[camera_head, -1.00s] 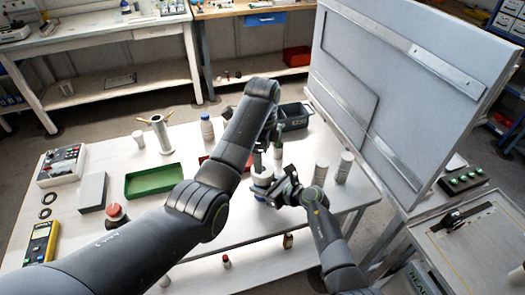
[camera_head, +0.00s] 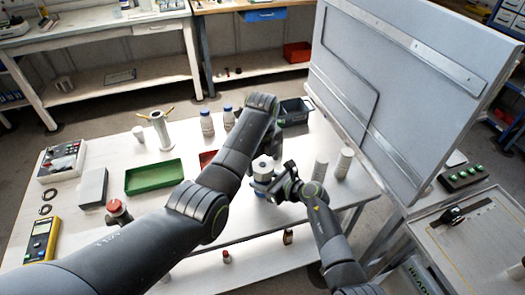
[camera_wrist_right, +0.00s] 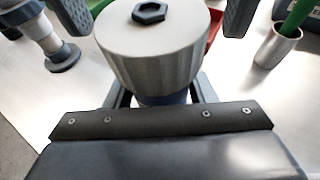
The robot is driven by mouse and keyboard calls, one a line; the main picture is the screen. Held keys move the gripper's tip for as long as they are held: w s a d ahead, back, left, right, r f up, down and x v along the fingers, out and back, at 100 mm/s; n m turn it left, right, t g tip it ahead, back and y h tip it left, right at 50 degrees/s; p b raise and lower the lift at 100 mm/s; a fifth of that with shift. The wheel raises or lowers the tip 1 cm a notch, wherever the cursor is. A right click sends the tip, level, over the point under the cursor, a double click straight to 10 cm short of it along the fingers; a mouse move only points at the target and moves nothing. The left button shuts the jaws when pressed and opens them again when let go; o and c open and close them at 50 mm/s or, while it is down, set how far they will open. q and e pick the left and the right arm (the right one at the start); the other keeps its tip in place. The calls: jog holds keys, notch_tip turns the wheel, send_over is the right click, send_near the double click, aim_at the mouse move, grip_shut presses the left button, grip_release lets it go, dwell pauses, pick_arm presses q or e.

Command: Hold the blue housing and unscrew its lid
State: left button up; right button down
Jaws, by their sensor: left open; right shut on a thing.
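The blue housing (camera_head: 262,188) stands upright near the front edge of the table, and its blue body shows only a little below the lid in the right wrist view (camera_wrist_right: 165,98). Its ribbed grey-white lid (camera_head: 263,168) sits on top, with a dark hex nut at its centre. My right gripper (camera_head: 277,189) is shut on the housing from the right, below the lid. My left gripper (camera_wrist_right: 170,12) is open, its dark fingers showing at either side of the lid in the right wrist view. In the head view my left forearm largely hides it.
A green tray (camera_head: 154,178), a grey block (camera_head: 92,188) and a red-topped button (camera_head: 117,210) lie to the left. A metal cup (camera_wrist_right: 276,47) with a green-handled item stands beyond the housing. A large upright panel (camera_head: 400,100) bounds the right side.

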pick_arm(q)
jog(key=shift+f, duration=1.25)
jog(key=c, duration=1)
jog(key=n, duration=0.5)
jog(key=shift+n, duration=0.3)
jog(key=n, duration=0.4)
jog(key=shift+r, duration=0.2)
jog(key=shift+r, duration=0.95)
